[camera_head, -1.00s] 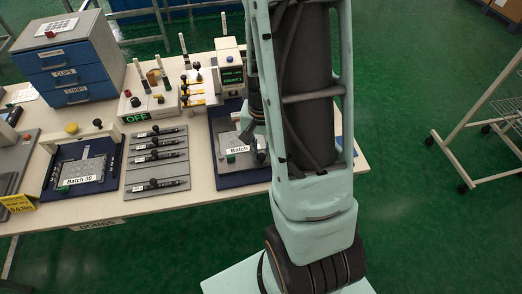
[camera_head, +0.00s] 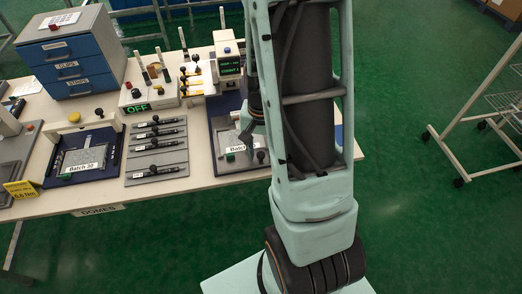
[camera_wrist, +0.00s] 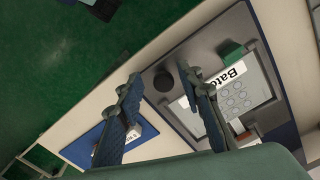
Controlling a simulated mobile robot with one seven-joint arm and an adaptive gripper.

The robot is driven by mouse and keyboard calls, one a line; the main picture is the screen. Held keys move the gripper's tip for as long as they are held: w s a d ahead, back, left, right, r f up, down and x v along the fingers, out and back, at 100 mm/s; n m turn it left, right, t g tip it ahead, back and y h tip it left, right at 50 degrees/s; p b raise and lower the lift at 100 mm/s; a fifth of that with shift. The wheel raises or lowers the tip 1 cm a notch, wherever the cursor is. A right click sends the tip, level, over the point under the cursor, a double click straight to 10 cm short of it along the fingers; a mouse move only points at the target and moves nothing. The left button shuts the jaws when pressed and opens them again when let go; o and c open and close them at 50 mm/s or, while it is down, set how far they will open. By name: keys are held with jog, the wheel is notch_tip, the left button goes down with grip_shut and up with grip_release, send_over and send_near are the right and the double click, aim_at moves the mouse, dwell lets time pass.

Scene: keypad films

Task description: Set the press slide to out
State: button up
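The press station on the right of the table has a dark blue base (camera_head: 222,106) and a grey plate labelled "Batch" (camera_head: 224,142). A round black knob (camera_head: 261,157) stands at the plate's front right; the wrist view shows it too (camera_wrist: 163,82). A green block (camera_wrist: 230,52) sits on the plate's edge. My gripper (camera_wrist: 162,82) is open, its two fingers apart, with the black knob seen between the fingertips. Contact with it cannot be told. In the head view my gripper (camera_head: 247,135) is partly hidden beside my arm. Which part is the slide is not clearly labelled.
A panel with several black sliders (camera_head: 157,146) lies left of the press. A second station, "Batch 30" (camera_head: 85,165), a control box reading "OFF" (camera_head: 138,107) and a blue drawer unit (camera_head: 68,68) stand further left. Floor right of the table is clear up to a cart (camera_head: 445,150).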

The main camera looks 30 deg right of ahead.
jog(key=shift+w, duration=0.15)
jog(key=shift+w+r, duration=0.1)
jog(key=shift+r, duration=0.45)
notch_tip(320, 180, up, 11)
jog(key=shift+d, duration=0.1)
dwell(0.4)
